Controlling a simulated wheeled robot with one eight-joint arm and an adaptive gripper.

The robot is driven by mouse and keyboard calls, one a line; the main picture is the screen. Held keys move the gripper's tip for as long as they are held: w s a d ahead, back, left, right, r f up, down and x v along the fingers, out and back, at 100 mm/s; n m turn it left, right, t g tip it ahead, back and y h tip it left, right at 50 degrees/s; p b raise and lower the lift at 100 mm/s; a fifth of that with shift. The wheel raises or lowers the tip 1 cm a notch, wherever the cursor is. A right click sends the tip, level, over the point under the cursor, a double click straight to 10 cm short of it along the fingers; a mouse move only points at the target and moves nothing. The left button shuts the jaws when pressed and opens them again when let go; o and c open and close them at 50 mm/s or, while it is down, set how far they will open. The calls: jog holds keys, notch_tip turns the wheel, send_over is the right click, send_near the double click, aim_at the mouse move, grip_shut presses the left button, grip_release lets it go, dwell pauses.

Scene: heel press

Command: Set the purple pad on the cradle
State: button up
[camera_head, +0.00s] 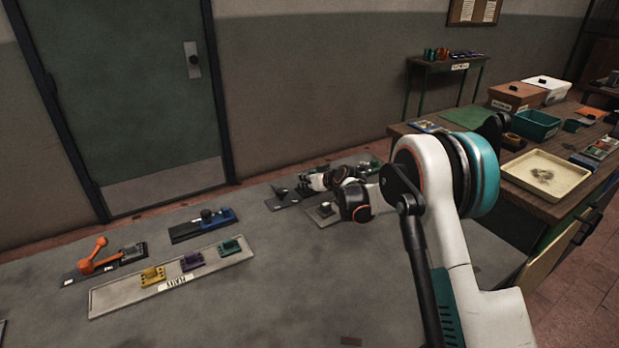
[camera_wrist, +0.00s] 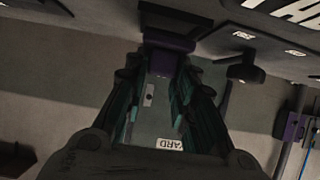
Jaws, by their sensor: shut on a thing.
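In the wrist view my gripper (camera_wrist: 165,62) has its two dark green fingers closed in on a purple block (camera_wrist: 168,40), which looks like the purple pad. Its far end meets a dark surface in the picture; I cannot tell whether it touches.
A grey tray (camera_head: 110,300) on the bench holds yellow (camera_head: 152,276), purple (camera_head: 192,261) and green (camera_head: 230,247) pieces. A blue-black fixture (camera_head: 203,226) and an orange-handled tool (camera_head: 93,256) stand behind it. A grey fixture (camera_head: 322,216) is close to my gripper. The bench front is mostly clear.

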jog(key=shift+f, duration=0.55)
jog(key=shift+f, duration=0.35)
dwell(0.4)
jog(key=o, duration=1.1)
jog(key=shift+o, duration=0.2)
jog(key=shift+s, duration=0.1)
jog(key=v, duration=1.2)
